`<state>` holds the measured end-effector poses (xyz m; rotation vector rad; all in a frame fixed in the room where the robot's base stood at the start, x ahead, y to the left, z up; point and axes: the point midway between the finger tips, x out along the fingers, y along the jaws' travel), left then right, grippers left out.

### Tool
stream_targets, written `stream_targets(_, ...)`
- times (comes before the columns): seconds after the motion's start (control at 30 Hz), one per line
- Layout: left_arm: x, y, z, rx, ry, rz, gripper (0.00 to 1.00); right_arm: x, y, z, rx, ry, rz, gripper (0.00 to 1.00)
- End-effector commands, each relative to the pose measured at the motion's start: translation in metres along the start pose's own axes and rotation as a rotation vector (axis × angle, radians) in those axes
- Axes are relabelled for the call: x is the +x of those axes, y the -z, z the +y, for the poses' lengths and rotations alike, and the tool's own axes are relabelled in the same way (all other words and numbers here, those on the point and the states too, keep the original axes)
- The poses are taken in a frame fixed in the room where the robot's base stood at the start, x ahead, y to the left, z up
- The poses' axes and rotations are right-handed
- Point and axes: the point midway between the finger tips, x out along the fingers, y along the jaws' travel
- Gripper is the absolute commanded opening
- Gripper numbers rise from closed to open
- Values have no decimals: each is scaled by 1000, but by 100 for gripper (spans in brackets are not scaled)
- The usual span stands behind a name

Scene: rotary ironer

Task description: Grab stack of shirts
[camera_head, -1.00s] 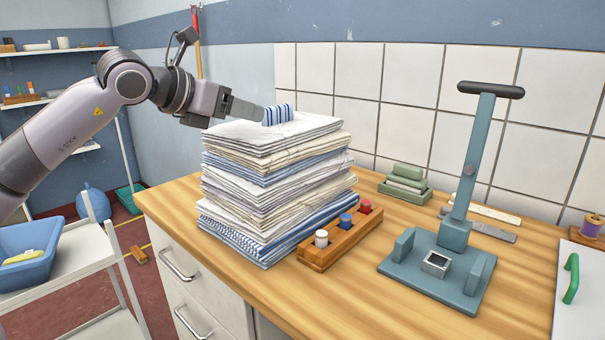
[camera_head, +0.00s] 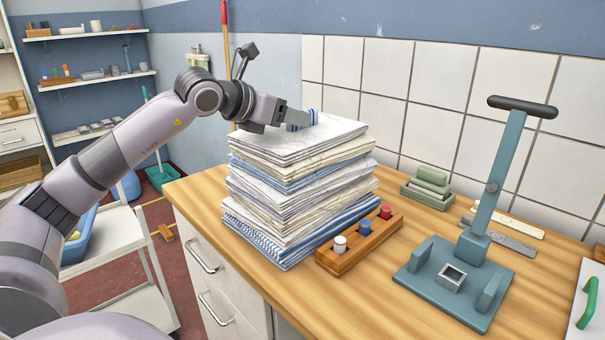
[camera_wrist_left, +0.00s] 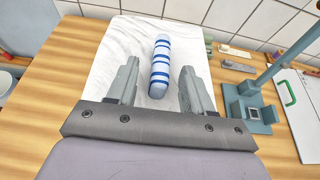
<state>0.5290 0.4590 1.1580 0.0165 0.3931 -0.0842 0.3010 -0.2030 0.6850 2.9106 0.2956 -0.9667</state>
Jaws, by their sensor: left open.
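A tall stack of folded shirts (camera_head: 292,190), white, cream and blue striped, stands on the wooden worktop. On its white top shirt (camera_wrist_left: 110,50) lies a small roll with blue and white stripes, which shows in the left wrist view (camera_wrist_left: 160,65). My left gripper (camera_wrist_left: 155,85) is open above the top of the stack, with the near end of the roll between its fingers; I cannot tell whether they touch it. In the head view my left gripper (camera_head: 294,117) partly hides the roll (camera_head: 309,118). My right gripper is not in view.
A wooden rack with small bottles (camera_head: 360,243) stands close to the stack's right. A teal press with an upright lever (camera_head: 490,190) and green blocks (camera_head: 430,185) stand farther right. A white cart (camera_head: 118,235) with a blue bin is at left.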

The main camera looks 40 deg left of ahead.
Motion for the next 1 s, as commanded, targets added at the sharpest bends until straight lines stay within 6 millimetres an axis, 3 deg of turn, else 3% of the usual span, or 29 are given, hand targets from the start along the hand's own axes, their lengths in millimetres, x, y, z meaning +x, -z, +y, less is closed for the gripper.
stream_targets(0.2,16,-1,0,-1,0,-2,51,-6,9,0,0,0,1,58)
stream_targets(0.47,18,1,0,0,0,0,51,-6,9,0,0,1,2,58)
stream_targets(0.53,18,1,0,0,0,0,35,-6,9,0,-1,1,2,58)
stream_targets(0.63,18,1,0,0,0,0,2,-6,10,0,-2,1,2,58)
stream_targets(1.0,18,1,0,0,0,0,0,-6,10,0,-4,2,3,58)
